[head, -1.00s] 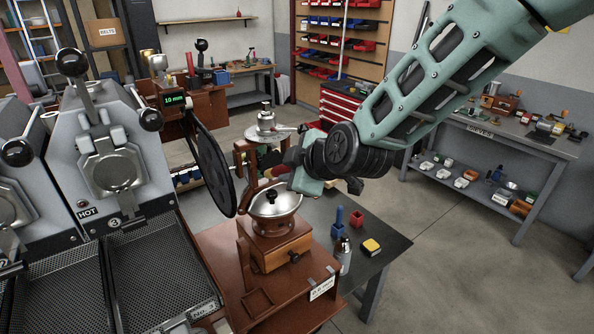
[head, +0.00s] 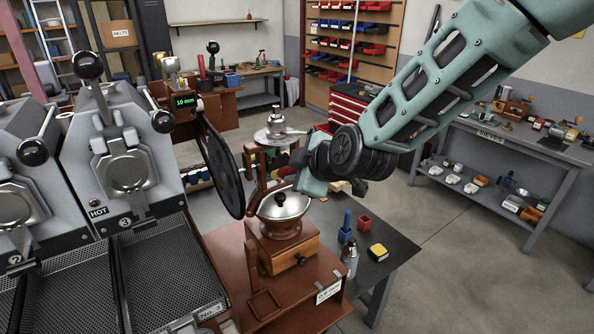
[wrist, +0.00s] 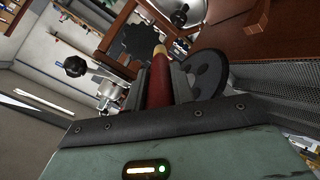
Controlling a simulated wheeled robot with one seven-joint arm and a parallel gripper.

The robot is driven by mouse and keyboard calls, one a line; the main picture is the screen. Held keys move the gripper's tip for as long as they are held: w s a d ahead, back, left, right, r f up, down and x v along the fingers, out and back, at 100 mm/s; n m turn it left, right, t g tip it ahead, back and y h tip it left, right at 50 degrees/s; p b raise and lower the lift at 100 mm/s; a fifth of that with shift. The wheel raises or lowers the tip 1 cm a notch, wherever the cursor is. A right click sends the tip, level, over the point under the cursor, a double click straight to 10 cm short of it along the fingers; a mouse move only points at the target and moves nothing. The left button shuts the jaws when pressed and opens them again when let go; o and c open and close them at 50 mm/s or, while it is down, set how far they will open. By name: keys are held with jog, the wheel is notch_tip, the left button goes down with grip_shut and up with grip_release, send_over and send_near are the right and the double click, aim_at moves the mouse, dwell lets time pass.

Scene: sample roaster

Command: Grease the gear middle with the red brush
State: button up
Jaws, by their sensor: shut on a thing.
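My gripper (head: 300,178) is at the wooden grinder in the head view, just above and behind its silver dome. In the wrist view, my gripper (wrist: 157,90) is shut on the red brush (wrist: 159,76), which has a red handle and a tan tip pointing away from me. A dark toothed gear (wrist: 143,42) shows beyond the tip, inside a wooden frame. The tip overlaps the gear's right side in the picture; I cannot tell whether they touch. The gear is hidden behind my gripper in the head view.
The grinder (head: 290,248) stands on a brown bench beside a large black wheel (head: 219,168). Grey roasters (head: 125,175) fill the left. A blue holder (head: 346,228), a red cup (head: 364,222) and a yellow block (head: 378,252) sit on the dark tabletop to the right.

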jog(key=shift+w+a, duration=0.25)
jog(key=shift+w, duration=0.15)
jog(key=w+d+b, duration=0.2)
jog(key=w+d, duration=0.1)
jog(key=d, duration=0.2)
jog(key=shift+w+b, duration=0.2)
jog(key=shift+b, duration=0.15)
dwell(0.4)
